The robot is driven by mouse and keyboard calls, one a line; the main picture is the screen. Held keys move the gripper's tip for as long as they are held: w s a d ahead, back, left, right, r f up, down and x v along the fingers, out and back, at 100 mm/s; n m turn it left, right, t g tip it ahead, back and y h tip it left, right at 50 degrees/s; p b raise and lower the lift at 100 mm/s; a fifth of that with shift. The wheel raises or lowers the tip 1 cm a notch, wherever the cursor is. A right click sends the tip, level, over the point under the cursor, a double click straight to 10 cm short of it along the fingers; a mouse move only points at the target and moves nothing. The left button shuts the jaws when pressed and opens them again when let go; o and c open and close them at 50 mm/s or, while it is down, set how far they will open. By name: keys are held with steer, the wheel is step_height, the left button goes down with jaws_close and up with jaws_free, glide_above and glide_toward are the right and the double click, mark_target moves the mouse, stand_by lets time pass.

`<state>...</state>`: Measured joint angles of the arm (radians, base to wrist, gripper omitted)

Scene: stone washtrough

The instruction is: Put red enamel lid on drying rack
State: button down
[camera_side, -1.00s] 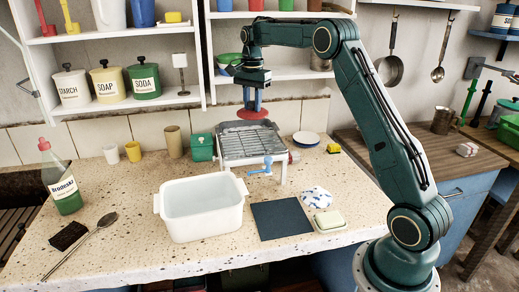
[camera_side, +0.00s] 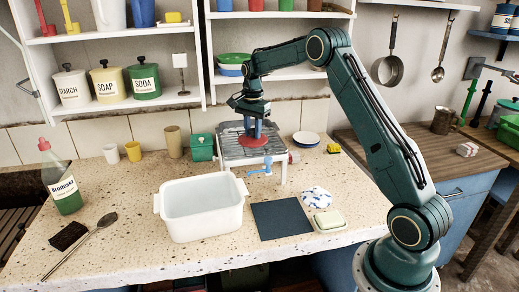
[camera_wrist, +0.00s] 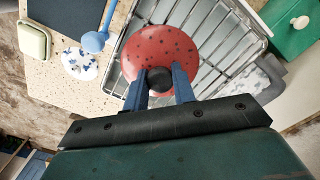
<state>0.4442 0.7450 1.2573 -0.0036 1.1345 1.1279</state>
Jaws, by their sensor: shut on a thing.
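The red enamel lid (camera_side: 253,139) is round with dark specks and a black knob, seen from above in the wrist view (camera_wrist: 176,46). My gripper (camera_side: 253,127) has its blue fingers shut on the lid's knob; the fingers also show in the wrist view (camera_wrist: 161,82). The lid is level, over the top of the drying rack (camera_side: 228,152). The rack's metal bars show around the lid in the wrist view (camera_wrist: 222,25). I cannot tell whether the lid touches the bars.
A white basin (camera_side: 202,209) stands in front of the rack, with a dark mat (camera_side: 281,218) beside it. A green box (camera_side: 202,147) is left of the rack and a blue-rimmed plate (camera_side: 306,138) right. A blue brush (camera_side: 262,168) is at the rack's front.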

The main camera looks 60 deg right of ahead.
mark_target(253, 130)
steer(key=shift+f, duration=0.8)
steer(key=shift+f, duration=0.1)
steer(key=c, duration=1.1)
jaws_free()
steer(key=shift+c, duration=0.2)
step_height(253, 130, up, 12)
steer(key=shift+r, duration=0.2)
